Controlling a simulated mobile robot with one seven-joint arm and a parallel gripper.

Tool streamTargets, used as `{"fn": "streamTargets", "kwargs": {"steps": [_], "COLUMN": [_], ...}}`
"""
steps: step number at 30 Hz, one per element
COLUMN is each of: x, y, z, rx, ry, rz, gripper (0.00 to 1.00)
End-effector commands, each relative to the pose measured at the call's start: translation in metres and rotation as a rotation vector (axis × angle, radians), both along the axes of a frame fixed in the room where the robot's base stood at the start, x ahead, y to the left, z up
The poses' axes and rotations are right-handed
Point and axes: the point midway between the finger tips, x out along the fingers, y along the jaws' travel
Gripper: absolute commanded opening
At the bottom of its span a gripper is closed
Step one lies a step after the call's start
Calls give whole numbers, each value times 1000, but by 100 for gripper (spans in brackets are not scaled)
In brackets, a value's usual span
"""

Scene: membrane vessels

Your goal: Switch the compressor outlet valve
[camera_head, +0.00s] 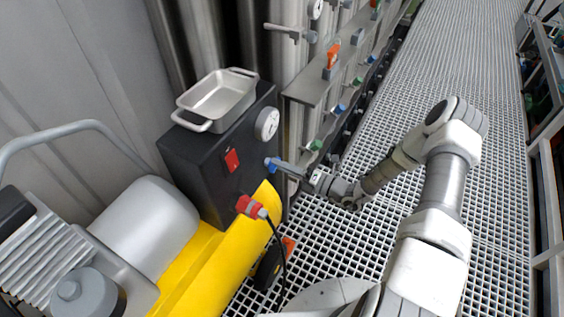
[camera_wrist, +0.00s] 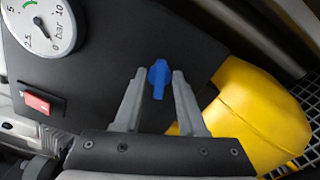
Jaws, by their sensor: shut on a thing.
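The compressor outlet valve is a small blue knob (camera_wrist: 159,79) on the face of a black control box (camera_wrist: 90,75); in the head view the blue knob (camera_head: 268,163) sits low on the right part of the black box (camera_head: 197,165). My gripper (camera_wrist: 158,92) has one finger on each side of the knob and is shut on it. In the head view my gripper (camera_head: 279,165) reaches the knob from the right. The knob's narrow grip runs roughly up and down in the wrist view. Its base is partly hidden.
A round pressure gauge (camera_wrist: 42,24) and a red switch (camera_wrist: 42,102) are on the same box. A metal tray (camera_head: 218,97) stands on top. A red plug (camera_head: 250,206) with black cable and a yellow compressor body (camera_head: 215,275) are close below. Grated floor (camera_head: 450,90) is free to the right.

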Motion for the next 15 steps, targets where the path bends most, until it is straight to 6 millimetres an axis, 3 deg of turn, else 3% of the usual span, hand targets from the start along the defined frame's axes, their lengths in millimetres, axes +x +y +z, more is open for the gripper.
{"fn": "streamTargets", "kwargs": {"steps": [15], "x": [-1], "y": [-1], "z": [-2], "rx": [189], "ry": [287], "rz": [0], "gripper": [0]}}
